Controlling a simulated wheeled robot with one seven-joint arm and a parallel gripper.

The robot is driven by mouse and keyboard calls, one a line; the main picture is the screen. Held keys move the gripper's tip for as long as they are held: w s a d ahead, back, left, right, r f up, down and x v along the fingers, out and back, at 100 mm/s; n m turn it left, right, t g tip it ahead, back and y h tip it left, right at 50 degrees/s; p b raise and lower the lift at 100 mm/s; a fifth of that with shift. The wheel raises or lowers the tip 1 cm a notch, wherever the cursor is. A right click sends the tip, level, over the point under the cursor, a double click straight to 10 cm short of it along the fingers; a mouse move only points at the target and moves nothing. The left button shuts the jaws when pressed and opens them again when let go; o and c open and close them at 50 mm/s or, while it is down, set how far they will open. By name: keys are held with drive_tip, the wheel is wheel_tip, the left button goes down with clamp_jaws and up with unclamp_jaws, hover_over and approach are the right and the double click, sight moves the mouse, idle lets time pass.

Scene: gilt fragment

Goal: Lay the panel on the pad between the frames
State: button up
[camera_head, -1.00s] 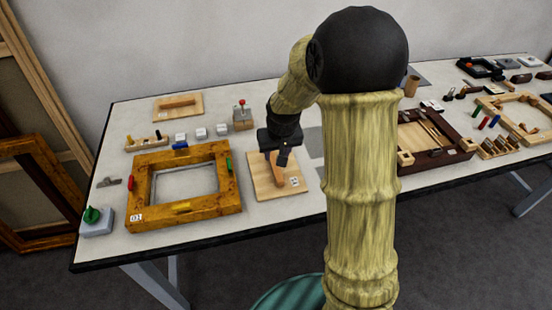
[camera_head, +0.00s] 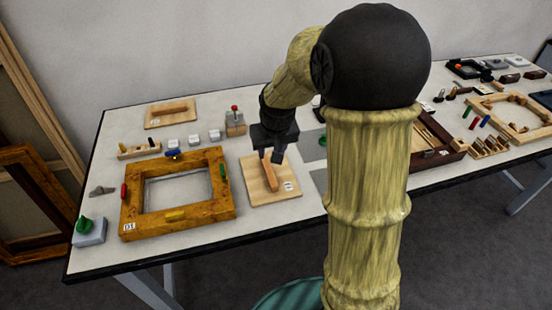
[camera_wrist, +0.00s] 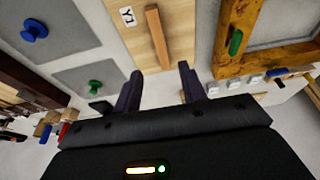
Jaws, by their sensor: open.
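A light wooden panel (camera_head: 257,187) with a raised bar handle (camera_head: 270,176) lies flat on the table, right of the gilt frame (camera_head: 203,211). In the wrist view the panel (camera_wrist: 125,45) bears the label Y1. My gripper (camera_head: 270,156) is open and empty above the panel; in the wrist view its fingers (camera_wrist: 158,90) stand on either side of the line of the bar (camera_wrist: 157,38). Right of the panel are two grey pads, mostly hidden by my arm in the head view. The wrist view shows one pad (camera_wrist: 55,50) with a blue knob and another (camera_wrist: 85,72) with a green knob.
A second panel with a bar (camera_head: 172,112) lies at the back left. A block with a red-topped lever (camera_head: 235,122) and small white blocks (camera_head: 193,141) stand behind the gilt frame. A dark wooden frame (camera_head: 440,152) and a pale frame (camera_head: 512,118) lie to the right.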

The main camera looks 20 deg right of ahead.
drive_tip(key=s+f, duration=0.2)
drive_tip(key=s, duration=1.4)
drive_tip(key=shift+s+g, duration=0.15)
drive_tip(key=shift+g, duration=0.25)
